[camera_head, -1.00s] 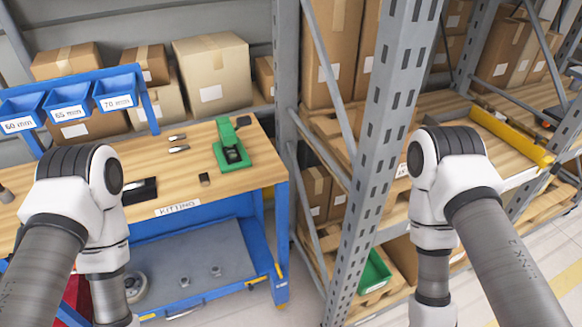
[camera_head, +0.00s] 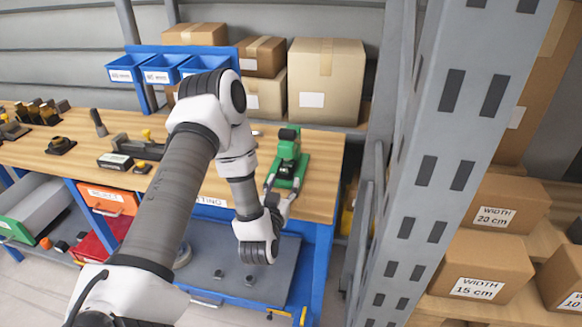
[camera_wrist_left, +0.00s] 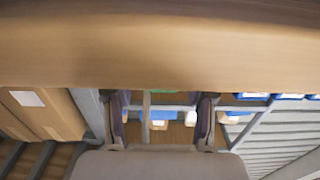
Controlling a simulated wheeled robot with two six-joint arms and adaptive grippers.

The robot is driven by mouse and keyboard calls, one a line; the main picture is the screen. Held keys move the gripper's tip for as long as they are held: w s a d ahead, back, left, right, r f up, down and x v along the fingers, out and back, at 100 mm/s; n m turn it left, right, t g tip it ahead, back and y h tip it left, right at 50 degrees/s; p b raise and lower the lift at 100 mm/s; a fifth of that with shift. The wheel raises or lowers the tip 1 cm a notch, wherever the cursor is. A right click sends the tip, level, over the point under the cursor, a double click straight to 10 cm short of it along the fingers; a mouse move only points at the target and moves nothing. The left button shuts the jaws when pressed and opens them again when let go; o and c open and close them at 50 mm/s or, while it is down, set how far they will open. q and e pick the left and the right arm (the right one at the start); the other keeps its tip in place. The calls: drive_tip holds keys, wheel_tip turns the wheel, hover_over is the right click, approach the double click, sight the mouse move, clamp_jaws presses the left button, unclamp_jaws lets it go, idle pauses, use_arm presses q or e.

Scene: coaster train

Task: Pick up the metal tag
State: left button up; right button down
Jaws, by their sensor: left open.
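I cannot make out the metal tag for certain in either view; my left arm covers part of the kitting table (camera_head: 320,200). My left gripper (camera_head: 281,190) is at the table's front edge, in front of the green press-like device (camera_head: 288,160) and overlapping its lower part in the picture. I cannot tell whether they touch. In the left wrist view the two fingers (camera_wrist_left: 162,115) stand wide apart with nothing held between them. A wooden surface fills the top of that view. My right gripper is not in view.
A grey slotted rack post (camera_head: 455,150) stands close on the right, with cartons (camera_head: 480,275) on its shelves. Blue bins (camera_head: 162,70) and boxes (camera_head: 325,80) are behind the table. Several dark tools (camera_head: 60,145) lie on its left part.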

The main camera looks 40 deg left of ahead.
sight(284, 170)
use_arm(q)
drive_tip(key=shift+w+a+r+p, duration=0.3)
drive_tip(key=shift+a+r, duration=0.1)
drive_tip(key=shift+a, duration=0.15)
drive_tip(key=shift+w+a+r+p, duration=0.3)
drive_tip(key=shift+a+r, duration=0.1)
drive_tip(key=shift+a, duration=0.1)
drive_tip(key=shift+w+a+f, duration=0.15)
drive_tip(key=shift+w+a, duration=0.05)
drive_tip(key=shift+w, duration=0.3)
drive_tip(key=shift+w+a+f, duration=0.15)
drive_tip(key=shift+w+a, duration=0.05)
drive_tip(key=shift+w, duration=0.25)
drive_tip(key=shift+w+f, duration=0.15)
drive_tip(key=shift+w, duration=0.15)
drive_tip(key=shift+s, duration=0.3)
clamp_jaws()
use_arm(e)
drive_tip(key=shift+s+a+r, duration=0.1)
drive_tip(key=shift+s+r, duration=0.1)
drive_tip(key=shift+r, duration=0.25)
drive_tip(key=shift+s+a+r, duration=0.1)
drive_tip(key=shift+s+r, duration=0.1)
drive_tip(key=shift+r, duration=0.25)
use_arm(q)
drive_tip(key=shift+w, duration=0.1)
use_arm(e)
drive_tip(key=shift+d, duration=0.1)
